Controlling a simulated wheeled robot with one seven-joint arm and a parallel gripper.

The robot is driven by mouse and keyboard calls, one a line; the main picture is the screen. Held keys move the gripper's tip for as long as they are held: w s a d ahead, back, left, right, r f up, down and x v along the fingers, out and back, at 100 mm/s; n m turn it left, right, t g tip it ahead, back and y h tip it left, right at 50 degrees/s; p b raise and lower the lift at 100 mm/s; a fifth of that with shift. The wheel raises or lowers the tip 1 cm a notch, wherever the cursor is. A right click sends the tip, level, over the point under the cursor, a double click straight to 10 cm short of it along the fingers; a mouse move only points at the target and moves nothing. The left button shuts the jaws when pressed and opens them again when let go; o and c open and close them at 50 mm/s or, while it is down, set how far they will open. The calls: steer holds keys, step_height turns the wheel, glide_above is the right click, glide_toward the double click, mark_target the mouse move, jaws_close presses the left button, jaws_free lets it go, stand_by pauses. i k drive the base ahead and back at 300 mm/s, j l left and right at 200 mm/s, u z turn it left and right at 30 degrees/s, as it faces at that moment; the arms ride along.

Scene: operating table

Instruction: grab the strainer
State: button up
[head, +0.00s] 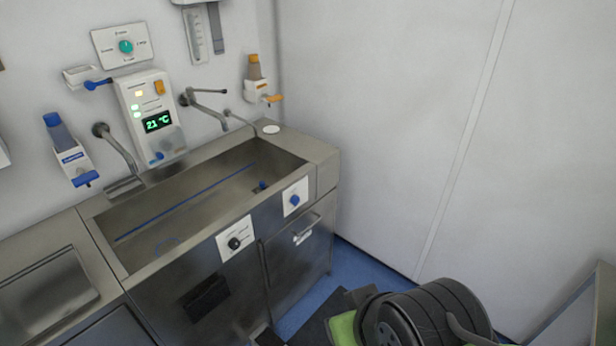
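I cannot make out a strainer for certain. A steel sink (296,152) stands against the wall at the left. Inside it, a small blue piece (262,186) sits near the right end, and a thin blue ring or curved line (167,244) shows at the near left. Both are too small to identify. A small white disc (270,129) lies on the counter at the sink's back right corner.
Two taps (117,150) (190,97) reach over the sink from the wall. A control box reading 21 °C (158,124) hangs between them. Bottle dispensers (68,155) (257,80) are on the wall. A dark ridged cylinder (430,312) fills the bottom right. Blue floor (350,268) shows beside the sink.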

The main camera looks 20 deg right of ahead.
mark_target(262, 184)
steer(key=i+l+u, duration=0.75)
steer(key=l+u, duration=0.2)
steer(key=i+l+u, duration=0.15)
steer(key=l+u, duration=0.15)
steer(key=l, duration=0.15)
steer(key=i+l+u, duration=0.1)
steer(key=l+u, duration=0.2)
steer(key=l, duration=0.2)
steer(key=l+u, duration=0.65)
steer(key=l, duration=0.35)
